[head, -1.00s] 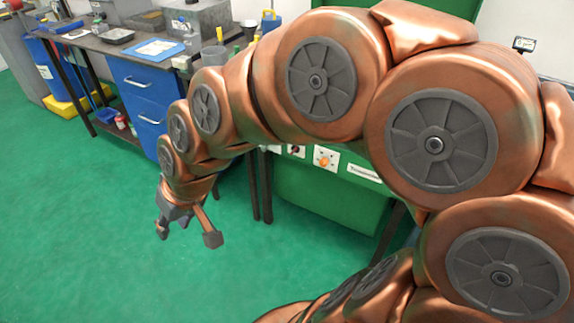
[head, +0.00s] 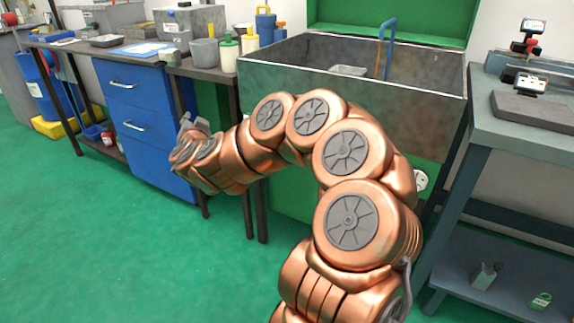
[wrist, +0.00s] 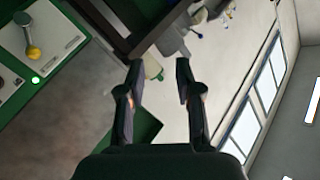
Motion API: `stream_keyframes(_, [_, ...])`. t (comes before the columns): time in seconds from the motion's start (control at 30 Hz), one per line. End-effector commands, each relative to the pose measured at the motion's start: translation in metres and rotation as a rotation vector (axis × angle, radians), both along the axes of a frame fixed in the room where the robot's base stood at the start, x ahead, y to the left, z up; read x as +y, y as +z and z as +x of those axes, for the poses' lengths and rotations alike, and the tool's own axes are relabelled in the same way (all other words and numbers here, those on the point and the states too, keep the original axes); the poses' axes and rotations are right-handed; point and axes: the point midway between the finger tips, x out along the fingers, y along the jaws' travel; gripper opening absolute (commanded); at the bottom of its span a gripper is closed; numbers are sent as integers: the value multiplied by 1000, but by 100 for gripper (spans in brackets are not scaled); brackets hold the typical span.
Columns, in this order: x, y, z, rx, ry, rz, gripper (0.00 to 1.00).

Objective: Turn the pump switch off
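A switch with a yellow knob (wrist: 34,52) on a pale plate (wrist: 62,35) shows at the upper left of the wrist view. A small green light (wrist: 36,80) glows beside it. I cannot read a label there, so I cannot tell whether it is the pump switch. In the head view my arm hides most of the front of the green cabinet below the grey sink tank (head: 300,85). My gripper (head: 188,128) is raised in front of the blue drawers. In the wrist view my gripper (wrist: 158,85) is open and empty, with the switch off to its left, apart from it.
Blue drawers (head: 140,100) stand under the left bench. Containers, including a grey pot (head: 205,52), stand on that bench. A grey-green bench (head: 510,135) with a gauge stand is at the right. The green floor (head: 130,250) at the front left is clear.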

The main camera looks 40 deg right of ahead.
Motion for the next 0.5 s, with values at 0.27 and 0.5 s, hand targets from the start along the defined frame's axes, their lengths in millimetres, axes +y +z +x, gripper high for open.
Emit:
stream_keyframes(0.27, [-126,-112,-53,-14,-483,-58,34])
stream_keyframes(0.5, [-175,-155,-102,14,-734,-122,34])
